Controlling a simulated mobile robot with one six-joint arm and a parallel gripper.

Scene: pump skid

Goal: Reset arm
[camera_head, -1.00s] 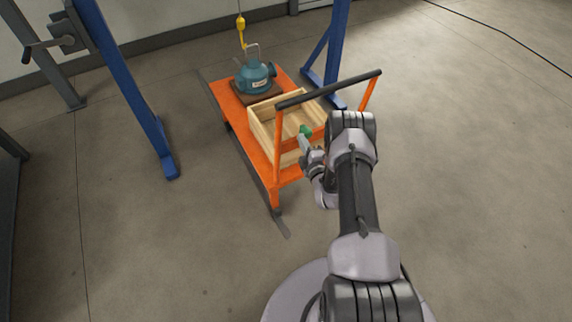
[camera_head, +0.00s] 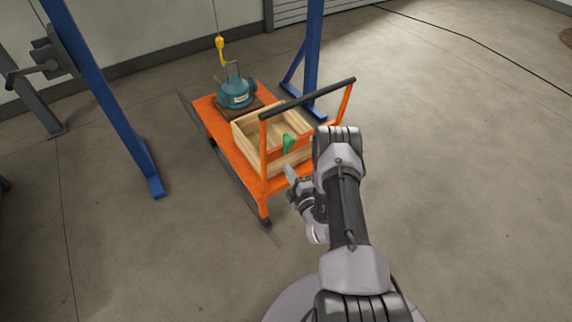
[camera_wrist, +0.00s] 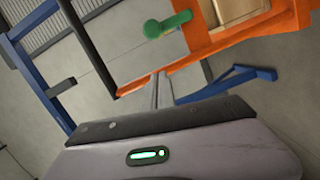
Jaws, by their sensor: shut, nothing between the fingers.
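My gripper (camera_head: 290,173) is shut and empty, in front of the near end of the orange cart (camera_head: 222,140). It is apart from a green knob-like part (camera_head: 288,143) on the cart's handle end; the knob also shows large in the wrist view (camera_wrist: 167,24). My arm extends from the bottom of the head view, bent and reaching low towards the cart.
On the cart stand an open wooden crate (camera_head: 247,142) and a teal pump (camera_head: 236,95). A yellow hook (camera_head: 220,45) hangs above the pump. Blue frame legs (camera_head: 105,100) stand either side. The floor right of my arm is clear.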

